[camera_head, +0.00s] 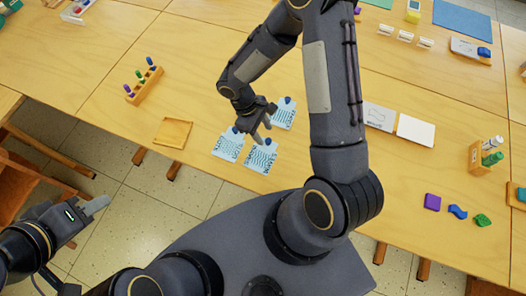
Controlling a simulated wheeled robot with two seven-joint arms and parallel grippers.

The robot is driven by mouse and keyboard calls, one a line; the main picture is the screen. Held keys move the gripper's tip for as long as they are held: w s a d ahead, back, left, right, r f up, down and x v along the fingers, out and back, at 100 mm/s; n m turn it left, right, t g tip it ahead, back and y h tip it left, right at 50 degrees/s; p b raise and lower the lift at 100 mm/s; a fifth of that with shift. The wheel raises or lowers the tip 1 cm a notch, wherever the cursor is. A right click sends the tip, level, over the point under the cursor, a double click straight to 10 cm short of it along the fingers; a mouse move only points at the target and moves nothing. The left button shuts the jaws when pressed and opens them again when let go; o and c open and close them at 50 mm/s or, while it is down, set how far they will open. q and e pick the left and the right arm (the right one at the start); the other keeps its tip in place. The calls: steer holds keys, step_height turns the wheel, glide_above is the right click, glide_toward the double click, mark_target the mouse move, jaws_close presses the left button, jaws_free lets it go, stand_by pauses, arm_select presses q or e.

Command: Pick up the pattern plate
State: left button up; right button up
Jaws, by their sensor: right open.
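Several light blue plates with dark wave patterns and lettering lie on the wooden table near the middle: a left plate (228,146), a front plate (262,158) and a back plate (284,116). My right gripper (262,132) is open, fingers pointing down, just above and between these plates. It hides parts of them, and I cannot tell whether it touches one. My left gripper (100,205) is low at the left, over the floor and away from the plates; its finger gap cannot be made out.
A wooden square tray (173,133) lies left of the plates. A rack of coloured pegs (145,84) stands further left. White cards (415,132), a bottle holder (481,156) and purple, blue and green pieces (457,212) are to the right. My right arm hides the table's middle.

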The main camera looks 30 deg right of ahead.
mark_target(268, 140)
steer(key=shift+p+x, duration=0.3)
steer(key=shift+x, duration=1.7)
steer(key=shift+w, duration=0.1)
jaws_close()
